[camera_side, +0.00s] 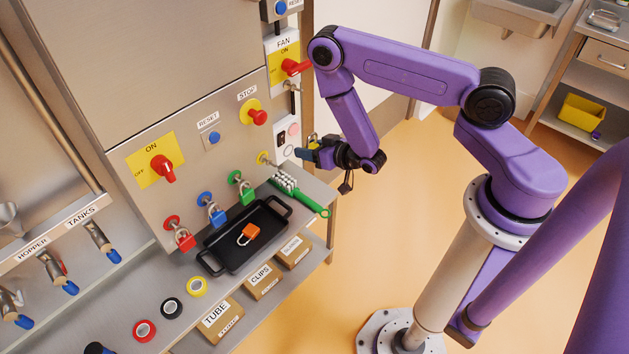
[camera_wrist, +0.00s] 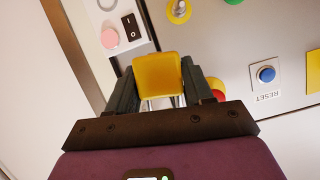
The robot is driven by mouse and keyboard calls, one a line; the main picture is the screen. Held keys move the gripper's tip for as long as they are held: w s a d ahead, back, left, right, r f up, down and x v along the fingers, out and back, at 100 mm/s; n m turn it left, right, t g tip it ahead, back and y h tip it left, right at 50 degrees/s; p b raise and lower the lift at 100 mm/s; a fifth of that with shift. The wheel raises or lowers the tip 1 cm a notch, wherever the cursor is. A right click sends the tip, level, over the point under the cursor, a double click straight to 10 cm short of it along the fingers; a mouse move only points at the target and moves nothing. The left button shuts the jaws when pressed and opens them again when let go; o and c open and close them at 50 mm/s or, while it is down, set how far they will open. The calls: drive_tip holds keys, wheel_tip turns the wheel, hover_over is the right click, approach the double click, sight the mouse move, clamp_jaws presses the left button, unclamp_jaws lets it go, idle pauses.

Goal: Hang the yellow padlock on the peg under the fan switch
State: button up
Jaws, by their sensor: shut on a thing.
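The yellow padlock (camera_wrist: 158,75) is between my gripper's fingers in the wrist view. Its metal shackle legs point back toward the gripper's palm and are partly hidden. My gripper (camera_side: 308,154) is shut on the padlock, in front of the lower right of the panel, by the rocker-switch box. The fan switch (camera_side: 292,66), a red handle on a yellow plate, is above my gripper in the side view. A small metal peg (camera_side: 291,86) sticks out just below it, with nothing seen hanging on it. The peg is not clearly in the wrist view.
Red (camera_side: 184,238), blue (camera_side: 216,213) and green (camera_side: 246,193) padlocks hang along the panel's lower edge. A yellow-based holder (camera_side: 264,158) there is empty. The stop button (camera_side: 257,116) juts out. A black tray (camera_side: 211,261) holds an orange padlock (camera_side: 249,232); a green brush (camera_side: 304,199) lies alongside.

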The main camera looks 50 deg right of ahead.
drive_tip(key=w+d+r, duration=0.3)
drive_tip(key=d+r, duration=0.4)
drive_tip(key=r+x, duration=0.1)
drive_tip(key=x, duration=0.8)
drive_tip(key=shift+w+d+r+y, duration=0.2)
drive_tip(key=shift+w+r+y, duration=0.2)
drive_tip(key=shift+w, duration=0.2)
idle(0.5)
idle(0.7)
drive_tip(key=o, duration=1.2)
drive_tip(key=shift+c, duration=0.2)
drive_tip(key=shift+f, duration=0.1)
